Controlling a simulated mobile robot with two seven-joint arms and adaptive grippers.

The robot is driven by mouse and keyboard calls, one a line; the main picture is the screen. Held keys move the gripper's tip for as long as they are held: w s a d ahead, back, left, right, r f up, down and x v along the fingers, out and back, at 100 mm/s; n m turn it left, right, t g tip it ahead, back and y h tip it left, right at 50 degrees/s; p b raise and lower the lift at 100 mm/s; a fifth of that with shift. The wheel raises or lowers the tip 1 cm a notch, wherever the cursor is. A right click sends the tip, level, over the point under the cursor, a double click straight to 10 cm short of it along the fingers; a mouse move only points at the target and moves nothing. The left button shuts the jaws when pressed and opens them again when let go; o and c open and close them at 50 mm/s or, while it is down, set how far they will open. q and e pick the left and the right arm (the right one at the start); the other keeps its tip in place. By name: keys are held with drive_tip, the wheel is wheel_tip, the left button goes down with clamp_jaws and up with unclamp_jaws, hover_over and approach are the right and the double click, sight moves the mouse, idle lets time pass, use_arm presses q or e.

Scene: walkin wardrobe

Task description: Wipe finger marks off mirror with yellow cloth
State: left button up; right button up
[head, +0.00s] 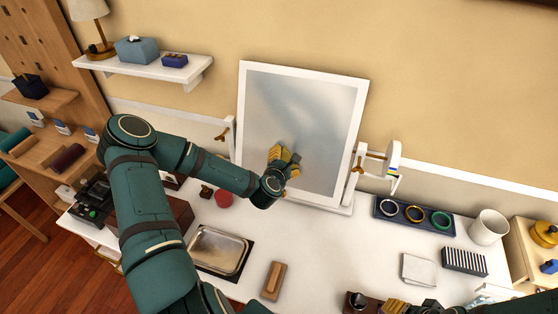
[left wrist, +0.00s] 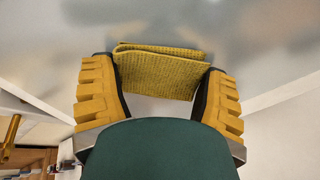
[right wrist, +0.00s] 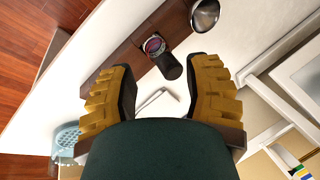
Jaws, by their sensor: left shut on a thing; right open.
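The white-framed mirror (head: 315,95) stands upright at the back of the white counter. Its glass looks cloudy, with a darker patch near my left gripper; I cannot tell marks from reflection. My left gripper (head: 284,160) is in front of the lower middle of the glass, shut on the folded yellow cloth (left wrist: 160,72). In the left wrist view the cloth spans between both fingers, close against the glass (left wrist: 240,35); contact is hard to tell. My right gripper (right wrist: 160,90) is open and empty, low over the counter's front right, only partly seen in the head view.
A metal tray (head: 220,250) and a wooden-backed brush (head: 273,281) lie in front. A dark tray of bangles (head: 385,209), a white cup (head: 489,227) and a striped box (head: 464,261) are at the right. A dark cylindrical thing (right wrist: 170,66) is just beyond my right fingers.

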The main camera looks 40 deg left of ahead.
sight(265, 153)
use_arm(q)
drive_tip(key=shift+w+d, duration=0.2)
drive_tip(key=shift+d, duration=0.55)
drive_tip(key=shift+w+d, duration=0.25)
drive_tip(key=shift+d, duration=0.5)
drive_tip(key=shift+w+d, duration=0.2)
drive_tip(key=shift+d, duration=0.55)
drive_tip(key=shift+s+a+b, duration=0.15)
drive_tip(key=shift+s+a, duration=0.45)
drive_tip(key=shift+a, duration=1.35)
drive_tip(key=shift+s+a+b, duration=0.1)
drive_tip(key=shift+s+a, duration=0.45)
drive_tip(key=shift+a, duration=1.4)
drive_tip(key=shift+s+a+b, duration=0.15)
drive_tip(key=shift+s+a, duration=0.45)
drive_tip(key=shift+a, duration=1.35)
drive_tip(key=shift+p+v, duration=0.4)
drive_tip(key=shift+v, duration=0.35)
drive_tip(key=shift+p+v, duration=0.7)
drive_tip(key=shift+v, duration=1.5)
